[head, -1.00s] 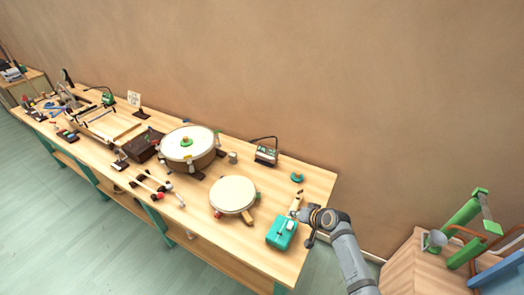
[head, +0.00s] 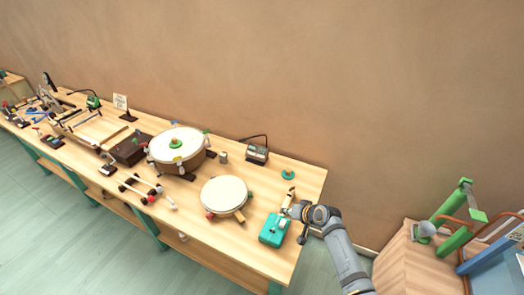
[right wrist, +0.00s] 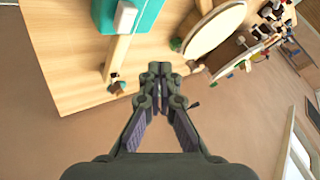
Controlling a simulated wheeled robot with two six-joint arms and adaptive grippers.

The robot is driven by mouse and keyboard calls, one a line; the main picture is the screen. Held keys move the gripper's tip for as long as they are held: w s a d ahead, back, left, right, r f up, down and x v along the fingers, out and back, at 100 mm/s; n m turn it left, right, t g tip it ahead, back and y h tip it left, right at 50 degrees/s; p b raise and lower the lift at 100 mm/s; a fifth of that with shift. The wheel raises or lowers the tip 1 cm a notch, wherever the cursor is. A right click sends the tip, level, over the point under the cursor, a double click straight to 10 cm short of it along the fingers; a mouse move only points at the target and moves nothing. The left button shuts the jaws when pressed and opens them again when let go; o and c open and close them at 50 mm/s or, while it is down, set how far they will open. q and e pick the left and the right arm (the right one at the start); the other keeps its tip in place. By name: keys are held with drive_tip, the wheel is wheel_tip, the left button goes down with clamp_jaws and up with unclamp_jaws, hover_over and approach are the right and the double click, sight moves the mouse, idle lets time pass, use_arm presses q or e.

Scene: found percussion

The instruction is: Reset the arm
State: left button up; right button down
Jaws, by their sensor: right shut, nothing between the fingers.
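My right arm comes in from the lower right in the head view, and its gripper (head: 290,211) is over the right end of the wooden workbench (head: 250,259). The right wrist view shows the gripper (right wrist: 159,70) with its fingers together and nothing between them. A teal box (head: 273,230) stands just beside the gripper, and it also shows at the top of the right wrist view (right wrist: 145,14). My left gripper is in neither view.
A pale round drum (head: 225,194) lies left of the teal box. A wooden cabinet with green parts (head: 450,225) stands at the right. Wall behind the bench.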

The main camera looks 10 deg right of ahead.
drive_tip(key=s+d+r+n+g+h, duration=0.1)
drive_tip(key=s+d+r+h, duration=0.15)
drive_tip(key=s, duration=0.65)
drive_tip(key=s+d+r+n+g+h, duration=0.15)
drive_tip(key=s+r, duration=0.25)
drive_tip(key=s, duration=0.4)
drive_tip(key=s+d+r+n+g+h, duration=0.1)
drive_tip(key=s+d+r+g+h, duration=0.15)
drive_tip(key=s, duration=0.65)
wheel_tip(320, 180, down, 29)
drive_tip(key=s+d+b, duration=0.2)
drive_tip(key=d+b, duration=0.1)
drive_tip(key=b, duration=0.1)
drive_tip(key=s+d+f+g+b, duration=0.1)
drive_tip(key=s+f+b, duration=0.2)
drive_tip(key=s+f, duration=1.6)
drive_tip(key=shift+f+g+y, duration=0.3)
drive_tip(key=shift+f+y, duration=0.15)
drive_tip(key=shift+f, duration=0.35)
